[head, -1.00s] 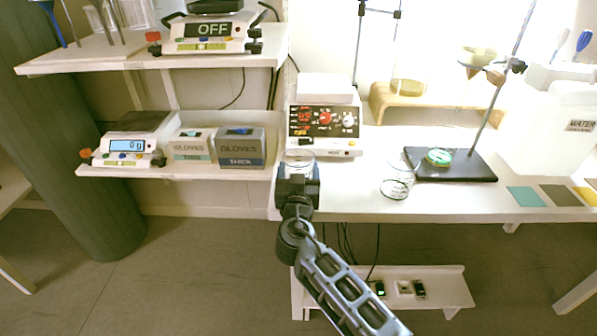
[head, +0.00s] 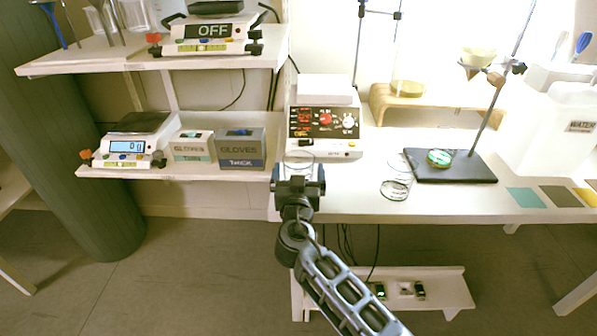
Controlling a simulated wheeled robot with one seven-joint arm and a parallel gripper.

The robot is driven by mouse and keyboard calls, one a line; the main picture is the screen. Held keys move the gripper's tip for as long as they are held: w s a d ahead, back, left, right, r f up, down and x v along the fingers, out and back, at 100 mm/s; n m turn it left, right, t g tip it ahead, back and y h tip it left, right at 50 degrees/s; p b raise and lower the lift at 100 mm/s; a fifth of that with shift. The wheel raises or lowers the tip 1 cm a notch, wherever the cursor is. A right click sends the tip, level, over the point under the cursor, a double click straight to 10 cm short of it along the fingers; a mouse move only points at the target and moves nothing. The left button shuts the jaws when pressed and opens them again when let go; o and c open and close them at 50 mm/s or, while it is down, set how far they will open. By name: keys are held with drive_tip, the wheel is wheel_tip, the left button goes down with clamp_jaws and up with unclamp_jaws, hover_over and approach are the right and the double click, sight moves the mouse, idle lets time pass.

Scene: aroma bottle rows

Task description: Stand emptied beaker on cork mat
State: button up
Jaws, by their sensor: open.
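A clear glass beaker (head: 299,158) stands near the table's left front corner, just in front of the control box. My gripper (head: 299,175) is open at its near side, with the fingers spread left and right; it partly hides the lower beaker. Whether the fingers still touch the glass cannot be told. Another clear glass vessel (head: 396,188) is on the table to the right. At the right front lie a teal mat (head: 525,197), a grey-brown mat (head: 559,196) and a yellow-tan mat (head: 587,196); which is cork is unclear.
The control box (head: 325,128) with red and white dials is behind the beaker. A black stand base (head: 465,167) bears a green-rimmed dish (head: 439,157). A white water container (head: 550,125) stands at the right. The table front between the glass vessel and the mats is clear.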

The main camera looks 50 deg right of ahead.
drive_tip(key=b+v, duration=0.2)
drive_tip(key=v, duration=1)
drive_tip(key=s+a+f+n+t+y, duration=0.1)
drive_tip(key=s+a+f+n+y, duration=0.35)
drive_tip(key=s, duration=0.35)
drive_tip(key=s+a+f+n+y, duration=0.4)
drive_tip(key=s+a+f+y, duration=0.15)
drive_tip(key=s, duration=0.25)
drive_tip(key=s+a+r+n+t+y, duration=0.1)
drive_tip(key=s+a+r+y, duration=0.1)
drive_tip(key=s+r, duration=0.5)
drive_tip(key=s+a+r+n+t+y, duration=0.1)
drive_tip(key=s+a+r+y, duration=0.1)
drive_tip(key=s+r, duration=0.5)
drive_tip(key=shift+s+a+r+t+p, duration=0.3)
drive_tip(key=shift+a+r+t, duration=0.05)
drive_tip(key=shift+r+t, duration=0.05)
drive_tip(key=shift+d, duration=0.15)
